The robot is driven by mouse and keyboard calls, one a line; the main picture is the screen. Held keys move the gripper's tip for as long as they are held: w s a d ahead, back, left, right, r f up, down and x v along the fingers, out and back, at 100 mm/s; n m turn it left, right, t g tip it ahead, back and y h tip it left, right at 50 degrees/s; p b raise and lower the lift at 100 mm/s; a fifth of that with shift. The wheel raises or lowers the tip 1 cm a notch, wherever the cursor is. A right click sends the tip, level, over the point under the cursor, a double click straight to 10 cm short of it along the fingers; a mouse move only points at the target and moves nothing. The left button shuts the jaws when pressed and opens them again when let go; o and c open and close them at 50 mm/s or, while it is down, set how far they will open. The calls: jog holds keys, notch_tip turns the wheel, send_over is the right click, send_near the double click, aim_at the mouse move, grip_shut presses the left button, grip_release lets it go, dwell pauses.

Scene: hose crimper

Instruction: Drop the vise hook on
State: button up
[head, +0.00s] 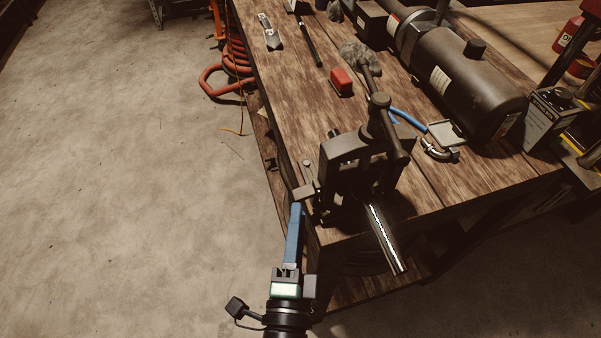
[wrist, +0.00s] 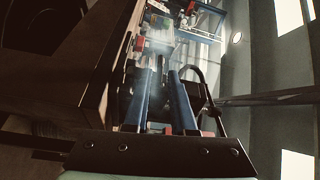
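A dark pipe vise (head: 360,165) stands on the near corner of the wooden bench, its yoke upright over a shiny tube (head: 385,238) that juts past the bench edge. A small grey part (head: 304,192), possibly the vise hook, sits at the left side of the vise; I cannot tell whether it is latched. My gripper (head: 297,208) has blue fingers pointing at this part from the front left. In the wrist view the fingers (wrist: 163,75) are apart with a narrow gap. Nothing is clearly held; contact with the hook is unclear.
The bench (head: 440,185) also bears a red block (head: 341,81), a blue-handled tool (head: 409,121), a clamp (head: 438,150) and a large dark cylinder (head: 450,75). An orange hose (head: 233,65) hangs at its left side. The concrete floor (head: 120,180) on the left is clear.

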aim_at(301, 188)
jog(key=w+p, duration=0.1)
jog(key=w, duration=0.7)
jog(key=shift+d+r+p, duration=0.3)
grip_shut()
